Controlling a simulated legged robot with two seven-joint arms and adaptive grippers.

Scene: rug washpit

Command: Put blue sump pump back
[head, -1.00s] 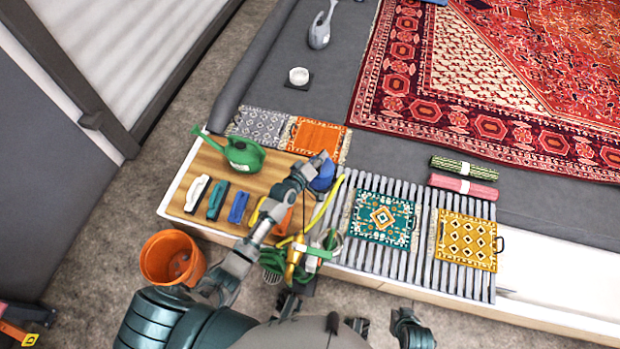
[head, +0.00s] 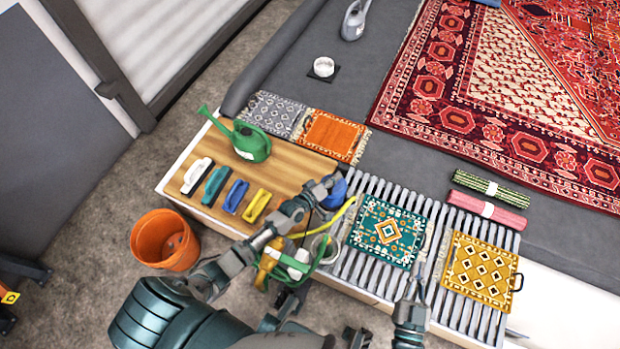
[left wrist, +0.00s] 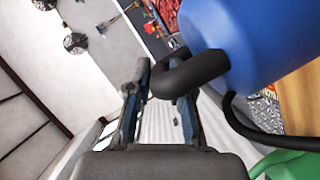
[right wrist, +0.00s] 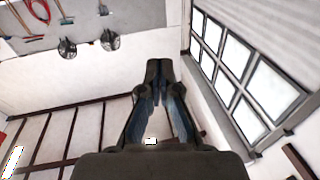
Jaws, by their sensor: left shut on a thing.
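The blue sump pump (head: 336,192) shows in the head view at the right end of the wooden board, partly hidden behind my left gripper (head: 323,186). In the left wrist view the pump's blue body (left wrist: 255,45) fills the upper right. Its black curved handle (left wrist: 190,73) lies between the fingers of my left gripper (left wrist: 160,80), which are shut on it. Whether the pump's base touches anything is hidden. My right gripper (right wrist: 160,70) is shut and empty; in the head view its arm (head: 411,318) is over the front of the grey slats.
The wooden board (head: 290,165) holds a green watering can (head: 249,143) and several brushes (head: 235,195). Grey slats (head: 350,255) carry a teal mat (head: 387,231) and a yellow mat (head: 480,268). An orange bucket (head: 166,240) stands on the floor. A yellow hose (head: 325,228) trails near my left arm.

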